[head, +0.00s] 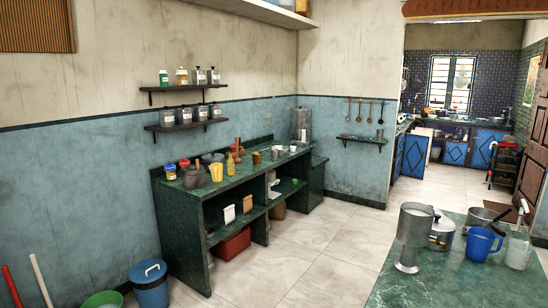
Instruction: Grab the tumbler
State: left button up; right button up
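Neither of my grippers is in view. I cannot tell for sure which vessel is the tumbler. Several small cup-like vessels stand on the green counter (232,178) along the left wall, among them a brown metal cup (256,158) and a pale metal cup (292,149). A yellow mug (216,172) stands nearer on the same counter. A tall steel vessel (412,236) stands at the left edge of the green table (440,285) at the lower right. They are too small or too unclear to tell more.
A blue bin (150,285) and green basin (102,300) stand at lower left. The tiled floor (320,255) between counter and table is clear.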

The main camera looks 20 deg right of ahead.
aim_at(274, 152)
jog(key=i+z, duration=0.1)
jog(key=i, duration=0.5)
jog(key=i+z, duration=0.15)
jog(key=i, duration=0.4)
jog(key=i+j+z, duration=0.1)
jog(key=i, duration=0.5)
jog(key=i+j+z, duration=0.15)
jog(key=i, duration=0.4)
jog(key=i+l+z, duration=0.2)
jog(key=i+z, duration=0.2)
jog(key=i, duration=0.15)
jog(key=i+z, duration=0.45)
jog(key=i+j+z, duration=0.2)
jog(key=i+z, duration=0.2)
jog(key=i, duration=0.25)
